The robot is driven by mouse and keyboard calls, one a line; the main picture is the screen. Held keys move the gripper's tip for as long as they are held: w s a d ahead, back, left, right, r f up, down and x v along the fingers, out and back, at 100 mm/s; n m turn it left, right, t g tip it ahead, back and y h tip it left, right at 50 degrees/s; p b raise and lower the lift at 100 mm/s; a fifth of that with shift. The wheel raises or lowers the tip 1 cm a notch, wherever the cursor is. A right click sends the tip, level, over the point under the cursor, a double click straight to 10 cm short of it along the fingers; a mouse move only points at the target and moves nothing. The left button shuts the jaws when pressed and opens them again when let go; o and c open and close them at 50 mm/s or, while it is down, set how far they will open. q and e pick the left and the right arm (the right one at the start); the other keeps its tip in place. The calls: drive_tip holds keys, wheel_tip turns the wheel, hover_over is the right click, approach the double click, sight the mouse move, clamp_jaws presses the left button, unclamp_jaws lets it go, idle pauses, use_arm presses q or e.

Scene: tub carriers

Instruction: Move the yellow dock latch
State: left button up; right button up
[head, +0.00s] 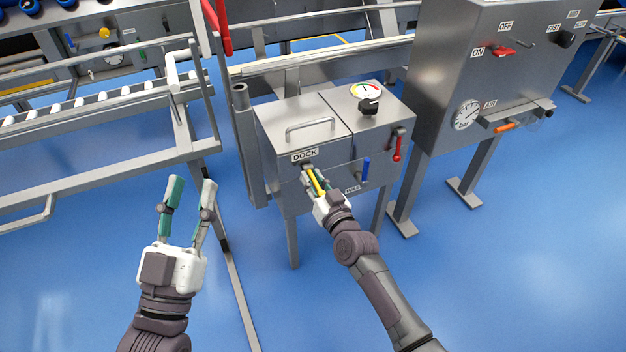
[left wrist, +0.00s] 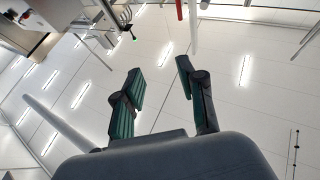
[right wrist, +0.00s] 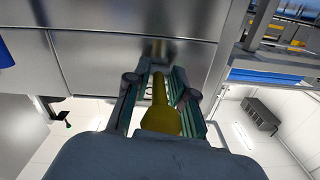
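The yellow dock latch (right wrist: 160,108) is a handle on the front of the steel dock box, below the DOCK label (head: 305,155). It also shows in the head view (head: 317,183), partly hidden by my right gripper. My right gripper (head: 315,176) is at the latch, with one finger on each side of it. In the right wrist view, the fingers are partly closed around the handle, with narrow gaps seeming to show beside it. My left gripper (head: 190,186) is open and empty, to the left of the box and above the floor.
The box also carries a blue lever (head: 364,169), a red lever (head: 398,148), a top handle (head: 310,126) and a dial with a black knob (head: 368,100). A roller conveyor (head: 90,108) stands at left, a control cabinet (head: 480,75) at right. Blue floor in front is clear.

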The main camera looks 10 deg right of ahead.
clamp_jaws()
drive_tip(key=shift+f, duration=0.1)
